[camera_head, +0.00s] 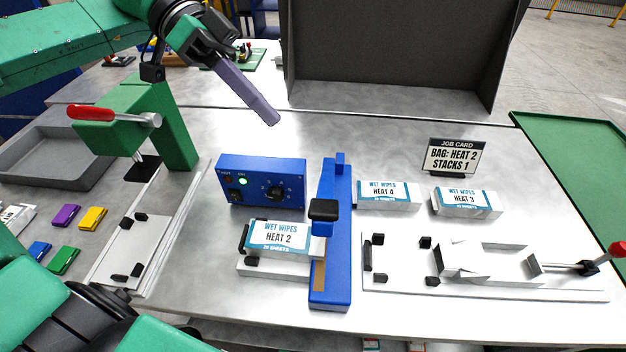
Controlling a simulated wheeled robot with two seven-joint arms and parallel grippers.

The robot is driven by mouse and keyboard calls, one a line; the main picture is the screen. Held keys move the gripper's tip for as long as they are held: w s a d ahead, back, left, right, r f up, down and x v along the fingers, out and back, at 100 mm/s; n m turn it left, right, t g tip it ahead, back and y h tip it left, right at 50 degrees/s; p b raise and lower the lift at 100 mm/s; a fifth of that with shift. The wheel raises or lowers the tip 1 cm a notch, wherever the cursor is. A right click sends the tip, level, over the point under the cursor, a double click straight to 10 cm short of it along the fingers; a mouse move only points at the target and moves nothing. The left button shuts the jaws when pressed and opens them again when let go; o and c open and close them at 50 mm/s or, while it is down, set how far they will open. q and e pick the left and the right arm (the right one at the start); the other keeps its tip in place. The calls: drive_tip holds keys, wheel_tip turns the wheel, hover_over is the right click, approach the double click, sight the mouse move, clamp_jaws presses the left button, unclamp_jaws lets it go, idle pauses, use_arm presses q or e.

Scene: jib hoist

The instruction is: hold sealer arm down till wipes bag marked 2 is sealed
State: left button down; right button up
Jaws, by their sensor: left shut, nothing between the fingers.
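The wipes bag marked HEAT 2 (278,236) lies on a small white rest, its right end against the blue sealer. The sealer arm (338,185) is a long blue bar with a black pad (323,210) on it. I cannot tell whether the arm is raised or down. The blue control box (262,182) has a black dial and a lit green lamp. My left gripper (266,115), with purple fingers, is shut and empty, above the table beyond the control box and apart from the sealer. My right gripper is not in view.
Bags marked HEAT 4 (388,194) and HEAT 3 (466,202) lie right of the sealer. A job card (452,157) reads "BAG: HEAT 2, STACKS 1". A green press with a red handle (92,114) stands left; a white clamp fixture (400,280) lies right. A dark panel stands behind.

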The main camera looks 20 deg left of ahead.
sight(333, 207)
use_arm(q)
drive_tip(key=p+x, duration=0.1)
drive_tip(key=x, duration=0.3)
drive_tip(key=a+f+p+x, duration=0.1)
drive_tip(key=x, duration=0.3)
drive_tip(key=p+x, duration=0.1)
drive_tip(key=x, duration=0.3)
drive_tip(key=shift+s+a+f, duration=0.1)
drive_tip(key=shift+s+f, duration=0.15)
drive_tip(key=shift+f, duration=0.15)
drive_tip(key=shift+s+f, duration=0.15)
drive_tip(key=shift+f, duration=0.05)
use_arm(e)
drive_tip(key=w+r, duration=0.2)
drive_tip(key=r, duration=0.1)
